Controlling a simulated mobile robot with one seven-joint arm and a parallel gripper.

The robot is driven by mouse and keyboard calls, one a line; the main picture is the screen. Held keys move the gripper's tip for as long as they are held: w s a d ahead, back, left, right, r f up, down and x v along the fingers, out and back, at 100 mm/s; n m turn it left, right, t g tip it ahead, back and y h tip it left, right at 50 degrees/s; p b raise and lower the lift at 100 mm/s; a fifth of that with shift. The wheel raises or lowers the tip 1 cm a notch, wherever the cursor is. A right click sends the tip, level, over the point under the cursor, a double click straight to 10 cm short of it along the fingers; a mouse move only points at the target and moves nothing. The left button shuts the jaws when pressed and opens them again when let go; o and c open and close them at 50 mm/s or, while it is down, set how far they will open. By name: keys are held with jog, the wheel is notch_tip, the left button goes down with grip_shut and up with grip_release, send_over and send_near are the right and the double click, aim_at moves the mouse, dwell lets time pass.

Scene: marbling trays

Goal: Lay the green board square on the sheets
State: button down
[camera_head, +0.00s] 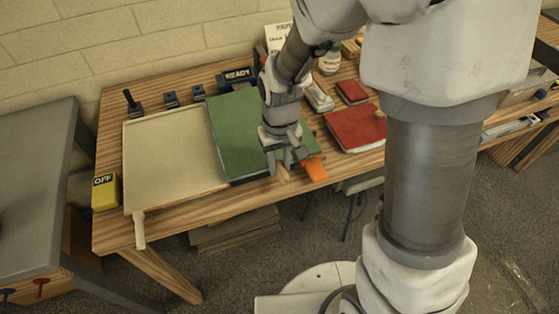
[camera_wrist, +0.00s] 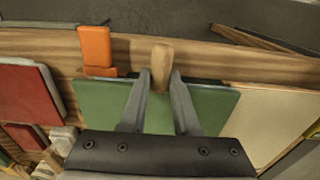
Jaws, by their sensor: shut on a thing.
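The green board (camera_head: 232,125) lies at the middle of the wooden table, right of a flat cream panel (camera_head: 170,155). Its front left edge shows dark below the green. In the wrist view the green board (camera_wrist: 105,105) spreads under my fingers. My gripper (camera_head: 284,162) reaches down over the board's front right part. In the wrist view my gripper (camera_wrist: 160,78) is shut on the board's wooden handle (camera_wrist: 162,57), which sticks out past the front edge. I cannot make out separate sheets; what lies under the board is hidden.
An orange piece (camera_head: 315,169) is close to the right of my gripper at the table's front edge. A red board (camera_head: 353,128) lies further right. A yellow OFF block (camera_head: 105,191) stands at the left. Several small dark items and a READY box (camera_head: 238,75) line the back.

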jog(key=shift+f, duration=0.3)
jog(key=shift+c, duration=0.4)
grip_release()
jog(key=shift+r, duration=0.15)
dwell(0.3)
jog(key=shift+r+p, duration=2.6)
jog(key=shift+r, duration=0.75)
